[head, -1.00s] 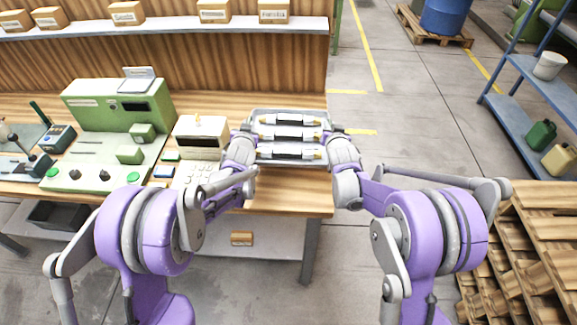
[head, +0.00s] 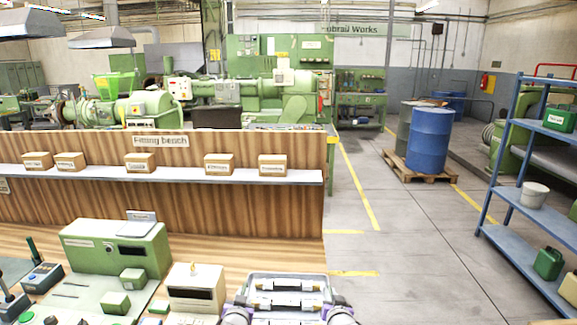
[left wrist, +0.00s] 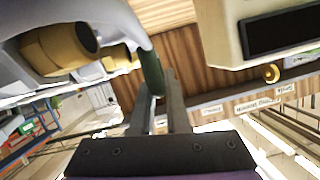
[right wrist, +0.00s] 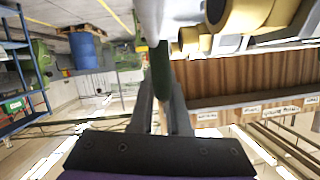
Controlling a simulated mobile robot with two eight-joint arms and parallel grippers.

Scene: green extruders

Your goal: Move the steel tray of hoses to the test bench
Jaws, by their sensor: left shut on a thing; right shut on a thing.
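The steel tray (head: 322,281) is at the bottom of the head view, at the right end of the wooden fitting bench (head: 215,252). It holds several hoses (head: 285,285) with brass ends, lying crosswise. Its lower part is cut off, and I cannot tell whether it rests on the bench top or is just above it. My left gripper (left wrist: 160,92) is shut on a dark green handle (left wrist: 151,70) at the tray's left side. My right gripper (right wrist: 160,95) is shut on a similar handle (right wrist: 159,65) at its right side. No bench labelled as the test bench is readable.
A pale box-shaped device (head: 193,288) stands close left of the tray, with a green control unit (head: 115,250) beyond. A shelf with small boxes (head: 272,165) runs behind. Clear floor (head: 400,240) lies to the right, before a blue rack (head: 520,205) and blue drum (head: 430,140).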

